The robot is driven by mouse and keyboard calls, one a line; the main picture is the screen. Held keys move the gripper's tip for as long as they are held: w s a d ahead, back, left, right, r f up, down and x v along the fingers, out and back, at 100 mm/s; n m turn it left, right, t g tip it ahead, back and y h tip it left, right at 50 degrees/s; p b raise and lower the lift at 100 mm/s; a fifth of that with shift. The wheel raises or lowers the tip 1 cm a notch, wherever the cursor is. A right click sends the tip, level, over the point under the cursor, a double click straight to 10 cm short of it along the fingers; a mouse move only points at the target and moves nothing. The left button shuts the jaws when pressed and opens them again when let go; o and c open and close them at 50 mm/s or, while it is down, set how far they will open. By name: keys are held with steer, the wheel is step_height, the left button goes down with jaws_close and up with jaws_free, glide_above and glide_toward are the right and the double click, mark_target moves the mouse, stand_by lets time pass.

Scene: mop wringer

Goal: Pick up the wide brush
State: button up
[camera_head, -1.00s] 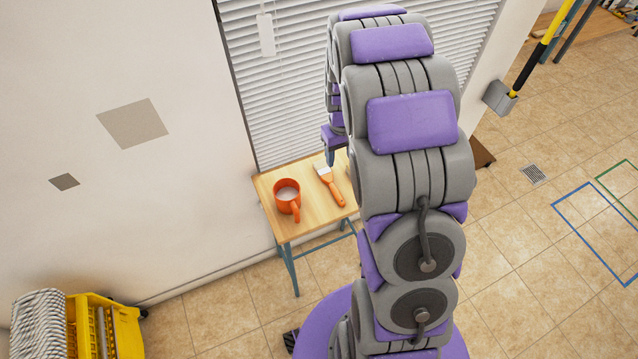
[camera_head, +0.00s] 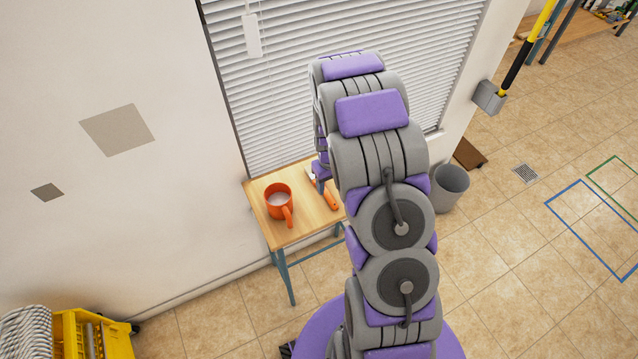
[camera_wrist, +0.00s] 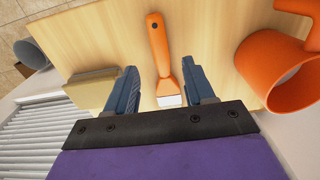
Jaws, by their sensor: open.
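The wide brush (camera_head: 327,194) has an orange handle and lies on a small wooden table (camera_head: 256,195). My arm hides part of it in the head view. In the wrist view the brush (camera_wrist: 160,50) shows its handle, with its pale head between my two blue-grey fingers. My gripper (camera_wrist: 165,88) is open around the brush head, with a gap on each side; it also shows in the head view (camera_head: 320,186). I cannot tell the exact height of the fingertips above the tabletop.
An orange mug (camera_head: 277,200) stands to the left of the brush, close to one finger in the wrist view (camera_wrist: 275,70). A tan block (camera_wrist: 88,90) lies beside the other finger. A grey bin (camera_head: 450,188) and a yellow mop bucket (camera_head: 95,335) stand on the floor.

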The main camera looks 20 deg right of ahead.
mark_target(329, 195)
steer(key=shift+s+f+b, duration=0.15)
steer(key=shift+f+b, duration=0.7)
steer(key=shift+f, duration=1.95)
jaws_close()
